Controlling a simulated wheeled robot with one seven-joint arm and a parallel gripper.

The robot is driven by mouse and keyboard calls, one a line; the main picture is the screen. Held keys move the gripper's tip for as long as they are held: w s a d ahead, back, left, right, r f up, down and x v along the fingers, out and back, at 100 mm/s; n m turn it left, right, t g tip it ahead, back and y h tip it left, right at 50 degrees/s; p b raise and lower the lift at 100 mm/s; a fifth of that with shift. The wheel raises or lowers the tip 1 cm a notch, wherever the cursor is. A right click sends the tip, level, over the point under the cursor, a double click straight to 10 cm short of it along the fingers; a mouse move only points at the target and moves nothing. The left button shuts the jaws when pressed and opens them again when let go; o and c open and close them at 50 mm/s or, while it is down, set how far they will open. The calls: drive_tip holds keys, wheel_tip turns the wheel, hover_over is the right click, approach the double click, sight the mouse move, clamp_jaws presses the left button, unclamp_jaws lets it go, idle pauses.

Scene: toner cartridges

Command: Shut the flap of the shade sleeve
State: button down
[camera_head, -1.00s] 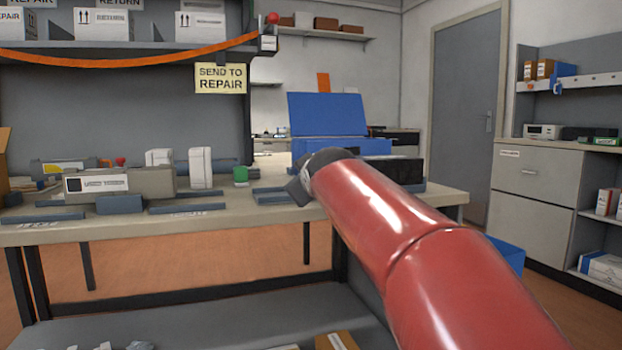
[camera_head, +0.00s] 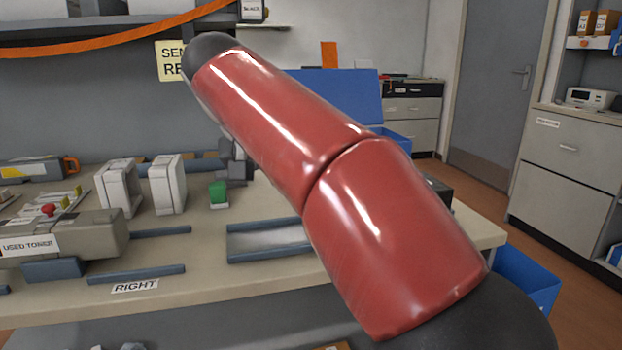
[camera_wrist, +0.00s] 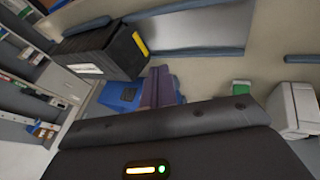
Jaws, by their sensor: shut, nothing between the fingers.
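A blue box (camera_head: 397,130), which appears to be the shade sleeve, stands at the back right of the bench. Its broad blue flap (camera_head: 340,95) stands raised. My red arm covers much of the box and the flap's lower left. A blue part, probably of this box, also shows in the wrist view (camera_wrist: 122,97). My gripper (camera_wrist: 158,72) is shut and empty, its fingers showing beside that blue part; I cannot tell whether they touch. In the head view, only dark parts of my gripper (camera_head: 238,168) show past the arm, left of the box.
A black box with a yellow stripe (camera_wrist: 125,50) stands near the blue part. A green block (camera_head: 218,195) and white cartridges (camera_head: 168,184) stand at left. A used toner unit (camera_head: 60,237) is at front left. An empty blue-edged tray (camera_head: 270,240) lies before the arm.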

drive_tip(key=b+x, duration=0.1)
drive_tip(key=x, duration=0.8)
drive_tip(key=shift+s+b, duration=0.1)
drive_tip(key=shift+b, duration=0.2)
drive_tip(key=shift+w+d+f, duration=0.15)
drive_tip(key=shift+d, duration=0.45)
drive_tip(key=shift+w+d+f, duration=0.15)
drive_tip(key=shift+d+f, duration=0.05)
drive_tip(key=shift+d, duration=0.4)
drive_tip(key=shift+w+d+f, duration=0.25)
drive_tip(key=shift+d, duration=0.4)
drive_tip(key=shift+d+f+n+t+h+b, duration=0.3)
drive_tip(key=shift+f+h+b, duration=0.3)
drive_tip(key=shift+h, duration=0.4)
drive_tip(key=shift+w+d+f+t+h+b, duration=0.2)
drive_tip(key=shift+d+t+h+b, duration=0.25)
drive_tip(key=shift+h, duration=0.45)
drive_tip(key=shift+r, duration=0.25)
